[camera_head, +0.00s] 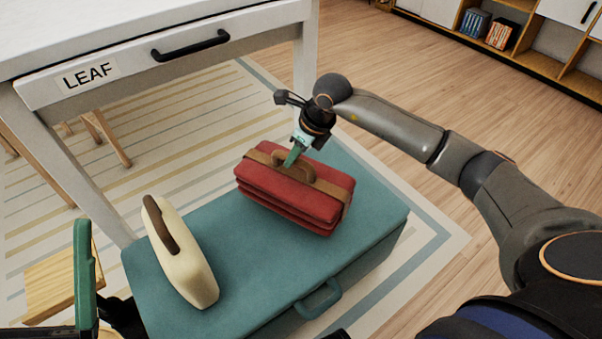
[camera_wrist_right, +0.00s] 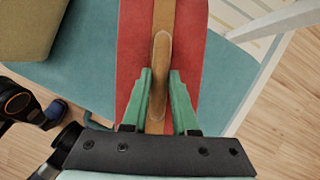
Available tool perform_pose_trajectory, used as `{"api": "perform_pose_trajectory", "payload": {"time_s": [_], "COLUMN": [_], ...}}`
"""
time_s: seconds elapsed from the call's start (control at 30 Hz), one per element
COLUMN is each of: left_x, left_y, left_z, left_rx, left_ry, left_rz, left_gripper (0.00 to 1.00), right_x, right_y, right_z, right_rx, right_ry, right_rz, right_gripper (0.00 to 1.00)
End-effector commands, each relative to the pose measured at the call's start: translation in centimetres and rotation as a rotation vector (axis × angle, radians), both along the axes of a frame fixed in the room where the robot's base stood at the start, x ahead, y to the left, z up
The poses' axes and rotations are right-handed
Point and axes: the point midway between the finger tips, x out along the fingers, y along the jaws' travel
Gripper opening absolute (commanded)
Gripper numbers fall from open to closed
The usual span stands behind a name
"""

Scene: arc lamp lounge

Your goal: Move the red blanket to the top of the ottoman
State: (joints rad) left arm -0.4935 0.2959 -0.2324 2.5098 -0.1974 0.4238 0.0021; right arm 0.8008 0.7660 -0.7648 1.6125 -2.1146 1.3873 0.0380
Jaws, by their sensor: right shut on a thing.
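The red blanket (camera_head: 290,196) is a folded bundle with a tan strap and a brown handle on top. It is over the right half of the teal ottoman (camera_head: 235,265) and appears to rest on its top. My right gripper (camera_head: 293,157) is shut on the blanket's handle from above. In the right wrist view the green fingers (camera_wrist_right: 160,80) are on either side of the handle, with the red blanket (camera_wrist_right: 190,50) below. My left gripper (camera_head: 84,275) shows only in part at the lower left, with one green finger visible.
A cream bundle with a brown handle (camera_head: 182,255) lies on the ottoman's left part. A white table with a drawer labelled LEAF (camera_head: 180,55) stands just behind. A wooden stool (camera_head: 50,280) is at the left. Open floor (camera_head: 420,75) lies at the right.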

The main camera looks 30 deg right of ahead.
Motion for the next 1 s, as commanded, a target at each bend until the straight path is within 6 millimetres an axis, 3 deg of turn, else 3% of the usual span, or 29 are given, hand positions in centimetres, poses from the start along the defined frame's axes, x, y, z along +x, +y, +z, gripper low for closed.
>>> {"api": "perform_pose_trajectory", "payload": {"time_s": [0.27,0.53,0.87,0.9,1.0], "left_x": [0.0,0.1,0.1,0.1,0.1], "left_y": [-0.1,-0.2,-0.3,-0.3,-0.3], "left_z": [-0.6,-2.3,-2.4,-2.4,-2.4], "left_rx": [-0.006,-0.015,-0.009,-0.009,-0.009], "left_ry": [0.005,0.023,0.024,0.024,0.023], "left_rz": [-0.005,-0.021,-0.029,-0.029,-0.029], "left_gripper": [1.00,1.00,1.00,1.00,1.00], "right_x": [-0.6,-0.9,-0.8,-1.0,-1.0], "right_y": [-0.9,-1.1,-1.2,-1.2,-1.2], "right_z": [-1.2,-4.7,-4.8,-5.1,-5.0], "right_rx": [0.002,0.004,0.003,0.001,0.001], "right_ry": [-0.007,-0.007,-0.008,-0.002,-0.002], "right_rz": [0.001,0.001,0.001,0.001,0.001], "right_gripper": [0.00,0.00,0.00,0.28,0.39]}}
